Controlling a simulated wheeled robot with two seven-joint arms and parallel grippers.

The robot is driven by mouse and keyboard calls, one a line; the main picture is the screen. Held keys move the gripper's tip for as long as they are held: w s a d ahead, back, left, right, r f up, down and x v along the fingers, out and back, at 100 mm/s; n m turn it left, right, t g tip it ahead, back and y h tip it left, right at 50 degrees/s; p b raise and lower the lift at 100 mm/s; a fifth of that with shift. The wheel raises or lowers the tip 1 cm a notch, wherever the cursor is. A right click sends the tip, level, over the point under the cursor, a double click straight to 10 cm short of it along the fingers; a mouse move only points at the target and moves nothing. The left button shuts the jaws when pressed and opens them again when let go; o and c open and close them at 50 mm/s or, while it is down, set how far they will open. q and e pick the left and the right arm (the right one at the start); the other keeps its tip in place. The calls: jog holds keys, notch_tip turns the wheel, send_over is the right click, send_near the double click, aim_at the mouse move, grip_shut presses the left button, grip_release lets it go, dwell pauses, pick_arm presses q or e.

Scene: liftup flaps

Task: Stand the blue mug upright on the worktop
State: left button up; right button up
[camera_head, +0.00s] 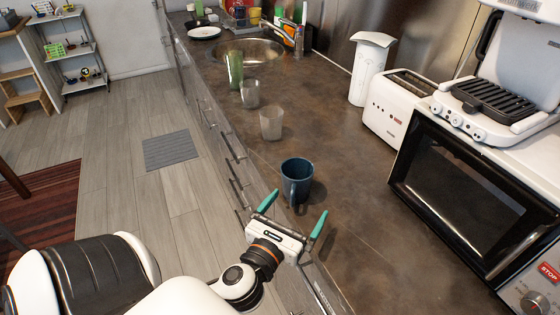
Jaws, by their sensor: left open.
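The blue mug (305,177) stands upright on the brown worktop (365,215), close to its front edge. Its opening faces up, and its handle points toward the bottom of the picture, toward my left gripper. My left gripper (297,206) is open and empty, with its two teal fingers spread just below the mug in the picture. The handle's lower end shows near the gap between the fingertips. I see no finger closed on the mug, and cannot tell the gripper's exact height. My right gripper is not in view.
Two clear cups (271,123) (250,94) and a green glass (235,71) stand behind the mug, toward the sink (246,50). A white toaster (398,105) and a black-fronted oven (465,190) line the right. The worktop between mug and oven is clear.

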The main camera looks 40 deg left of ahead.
pick_arm(q)
jog(key=s+d, duration=0.2)
jog(key=s, duration=0.8)
jog(key=shift+s+b, duration=0.15)
jog(key=shift+b, duration=0.2)
jog(key=shift+c, duration=0.3)
